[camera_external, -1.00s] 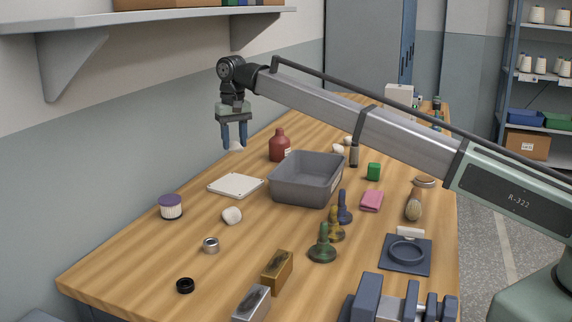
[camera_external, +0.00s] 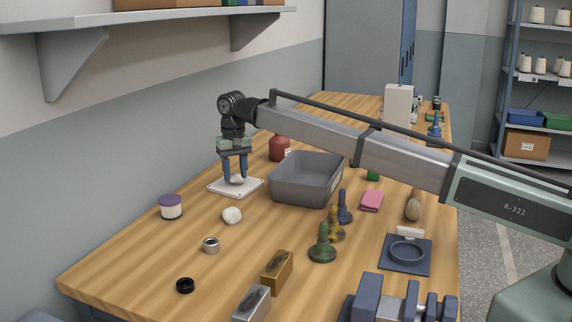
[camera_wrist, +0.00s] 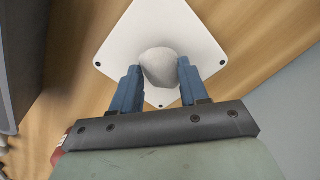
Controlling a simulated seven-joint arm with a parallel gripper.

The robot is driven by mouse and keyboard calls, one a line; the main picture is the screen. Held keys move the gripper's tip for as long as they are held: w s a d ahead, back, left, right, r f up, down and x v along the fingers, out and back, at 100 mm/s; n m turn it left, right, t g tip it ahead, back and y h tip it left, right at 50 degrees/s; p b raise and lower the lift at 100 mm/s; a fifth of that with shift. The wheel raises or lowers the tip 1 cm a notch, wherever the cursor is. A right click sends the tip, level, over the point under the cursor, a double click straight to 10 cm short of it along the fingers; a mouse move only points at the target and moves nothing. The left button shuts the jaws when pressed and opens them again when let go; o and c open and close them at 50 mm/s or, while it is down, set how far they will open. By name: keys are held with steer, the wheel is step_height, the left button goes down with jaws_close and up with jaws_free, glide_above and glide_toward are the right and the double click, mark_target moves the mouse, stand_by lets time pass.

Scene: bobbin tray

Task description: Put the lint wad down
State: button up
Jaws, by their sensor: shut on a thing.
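The lint wad (camera_wrist: 158,66) is a small, rounded, off-white lump between the two blue fingers of my gripper (camera_wrist: 158,85). In the outside view my gripper (camera_external: 235,179) is low over a white square plate (camera_external: 217,190), shut on the wad (camera_external: 237,180). The plate (camera_wrist: 140,28) lies right behind the wad in the wrist view. I cannot tell whether the wad touches the plate. Another similar off-white lump (camera_external: 232,215) lies on the table in front of the plate.
A grey tray (camera_external: 290,191) stands just right of the plate, with a red bottle (camera_external: 279,149) behind.

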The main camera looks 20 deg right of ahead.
mark_target(235, 172)
steer(key=shift+f, duration=0.1)
steer(key=o, duration=1)
step_height(235, 172, up, 12)
steer(key=shift+r, duration=0.15)
stand_by(0.4)
